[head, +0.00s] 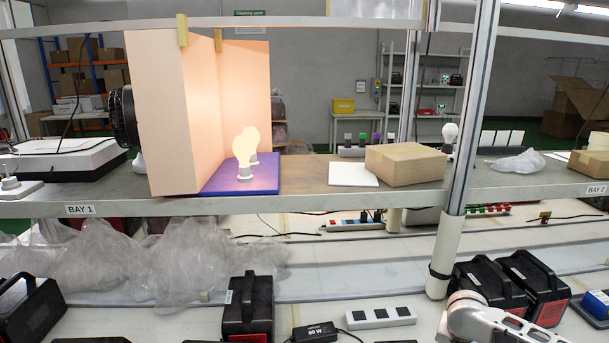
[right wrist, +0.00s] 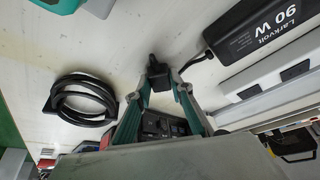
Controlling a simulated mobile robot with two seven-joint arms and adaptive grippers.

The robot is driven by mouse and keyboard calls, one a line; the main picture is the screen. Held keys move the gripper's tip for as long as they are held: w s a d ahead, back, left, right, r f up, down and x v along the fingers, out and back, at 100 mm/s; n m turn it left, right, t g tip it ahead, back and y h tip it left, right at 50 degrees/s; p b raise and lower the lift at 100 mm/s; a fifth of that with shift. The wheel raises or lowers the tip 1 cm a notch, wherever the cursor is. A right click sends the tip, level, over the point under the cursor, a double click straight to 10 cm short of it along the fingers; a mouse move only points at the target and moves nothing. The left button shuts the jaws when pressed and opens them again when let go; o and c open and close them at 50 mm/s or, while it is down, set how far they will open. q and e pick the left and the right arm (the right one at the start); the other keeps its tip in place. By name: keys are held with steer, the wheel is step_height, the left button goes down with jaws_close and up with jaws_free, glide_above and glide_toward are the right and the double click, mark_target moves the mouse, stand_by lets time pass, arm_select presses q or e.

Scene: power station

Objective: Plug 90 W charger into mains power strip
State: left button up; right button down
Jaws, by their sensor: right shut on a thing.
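The 90 W charger (right wrist: 262,30) is a black brick with white lettering, at the upper right of the right wrist view. A short black cable leaves its end toward a black plug (right wrist: 158,73). My right gripper (right wrist: 161,84), with teal fingers, is shut on this plug at its fingertips. A pale power strip (right wrist: 272,84) with dark sockets lies right of the fingers, apart from the plug. In the head view, a white strip with three black sockets (head: 380,317) lies on the bench. My right arm shows at the lower right there, its fingertips out of frame. My left gripper is not in view.
A coiled black cable (right wrist: 80,99) lies left of the fingers. A charger marked 65 W (head: 315,332) sits beside the strip in the head view. Black cases (head: 248,308) stand along the bench. The shelf (head: 300,203) and its post (head: 447,245) are obstacles.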

steer(key=shift+r, duration=2.75)
